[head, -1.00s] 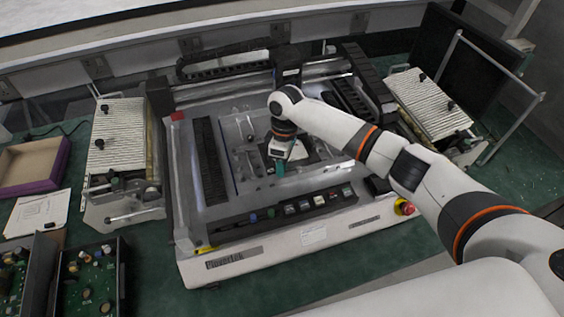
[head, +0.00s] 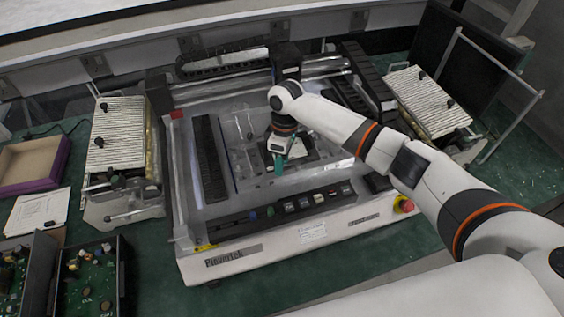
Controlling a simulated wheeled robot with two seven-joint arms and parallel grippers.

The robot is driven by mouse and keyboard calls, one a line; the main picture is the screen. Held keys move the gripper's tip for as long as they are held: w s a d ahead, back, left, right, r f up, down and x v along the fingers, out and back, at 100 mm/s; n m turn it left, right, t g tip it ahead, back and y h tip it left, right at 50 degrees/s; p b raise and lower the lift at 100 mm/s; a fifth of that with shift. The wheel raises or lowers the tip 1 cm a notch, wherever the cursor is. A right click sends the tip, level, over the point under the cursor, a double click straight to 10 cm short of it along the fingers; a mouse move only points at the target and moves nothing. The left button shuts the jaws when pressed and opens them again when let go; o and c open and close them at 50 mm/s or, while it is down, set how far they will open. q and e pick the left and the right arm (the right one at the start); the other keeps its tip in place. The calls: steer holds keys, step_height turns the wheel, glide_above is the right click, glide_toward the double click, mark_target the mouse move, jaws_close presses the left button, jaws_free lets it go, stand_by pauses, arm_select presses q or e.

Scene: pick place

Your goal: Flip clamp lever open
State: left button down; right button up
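My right gripper (head: 279,163) points down over the bed of the white and grey machine (head: 240,262), near the middle of its work area. Teal fingertips show at its lower end. They are too small to tell whether they are open or shut, or whether they touch anything. A dark plate (head: 301,147) lies on the bed just right of the gripper and is partly covered by it. I cannot make out a clamp lever; it may be hidden by the gripper or too small. My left gripper is not in view.
Several buttons line the machine's front panel, with a red emergency knob (head: 403,205) at its right corner. Ribbed fixtures stand at the left (head: 116,140) and right (head: 427,103). Open boxes of circuit boards (head: 92,280) sit at the lower left. The machine's gantry (head: 288,66) stands behind the gripper.

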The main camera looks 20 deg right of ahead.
step_height(320, 180, up, 11)
steer(key=w+d+b, duration=0.1)
steer(key=b, duration=0.1)
steer(key=shift+w+d, duration=0.2)
steer(key=shift+w, duration=0.2)
